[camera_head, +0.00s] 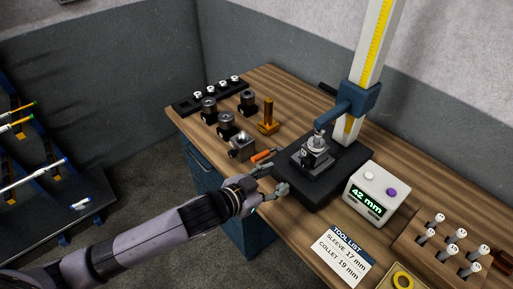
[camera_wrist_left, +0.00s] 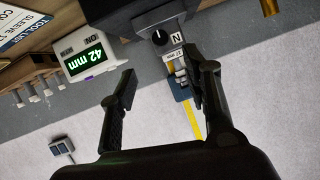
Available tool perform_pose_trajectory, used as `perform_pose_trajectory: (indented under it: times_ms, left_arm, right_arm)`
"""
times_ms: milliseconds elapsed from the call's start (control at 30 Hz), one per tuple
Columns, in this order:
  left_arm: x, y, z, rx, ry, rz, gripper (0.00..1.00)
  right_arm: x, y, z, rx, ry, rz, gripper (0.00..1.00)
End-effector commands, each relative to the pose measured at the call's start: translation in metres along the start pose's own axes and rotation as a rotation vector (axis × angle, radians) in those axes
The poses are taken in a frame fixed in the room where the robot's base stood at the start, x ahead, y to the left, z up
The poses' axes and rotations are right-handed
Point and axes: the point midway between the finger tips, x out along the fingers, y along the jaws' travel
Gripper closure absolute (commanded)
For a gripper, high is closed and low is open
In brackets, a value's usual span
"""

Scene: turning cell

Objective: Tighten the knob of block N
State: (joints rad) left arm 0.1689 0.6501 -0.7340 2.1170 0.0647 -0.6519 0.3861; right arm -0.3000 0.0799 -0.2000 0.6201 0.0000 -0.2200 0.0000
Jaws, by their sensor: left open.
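Block N, a dark block with a white N label, shows in the left wrist view (camera_wrist_left: 177,38) with a round black knob (camera_wrist_left: 160,38) beside the label. In the head view, the block (camera_head: 315,160) sits on the dark base of the measuring stand and carries a silver holder. My left gripper (camera_head: 276,180) is open and empty at the near left edge of that base, apart from the block. In the left wrist view, the left gripper's fingers (camera_wrist_left: 163,80) stand apart, with one finger partly in front of the stand below the block. My right gripper is not in view.
The stand's column (camera_head: 370,65) and blue arm (camera_head: 350,105) rise over the block. A display (camera_head: 368,193) reading 42 mm stands to its right. An orange-handled tool (camera_head: 263,156) lies close beside my left gripper. Several dark holders (camera_head: 227,124) stand behind.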

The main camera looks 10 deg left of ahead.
Motion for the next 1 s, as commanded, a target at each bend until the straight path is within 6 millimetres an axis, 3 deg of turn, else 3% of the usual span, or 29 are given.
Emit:
perform_pose_trajectory:
  times_ms: [233,300,567,833,900,1000]
  left_arm:
    - [-0.041,0.001,0.002,0.002,-0.002,0.002,0.56]
    - [-0.031,-0.006,-0.011,-0.009,-0.033,-0.016,0.56]
    - [0.002,-0.013,-0.029,-0.025,-0.194,-0.038,0.56]
    - [0.028,0.0,-0.066,-0.001,-0.388,0.003,0.56]
    - [0.043,0.001,-0.049,-0.001,-0.402,0.003,0.56]
    - [0.061,0.0,-0.041,-0.001,-0.4,0.001,0.56]
  right_arm:
    - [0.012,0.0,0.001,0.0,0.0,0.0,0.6]
    - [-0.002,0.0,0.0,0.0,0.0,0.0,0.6]
    - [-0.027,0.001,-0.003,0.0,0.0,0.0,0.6]
    - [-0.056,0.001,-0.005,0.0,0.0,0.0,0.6]
    - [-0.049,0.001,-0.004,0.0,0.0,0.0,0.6]
    - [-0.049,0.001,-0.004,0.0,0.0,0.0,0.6]
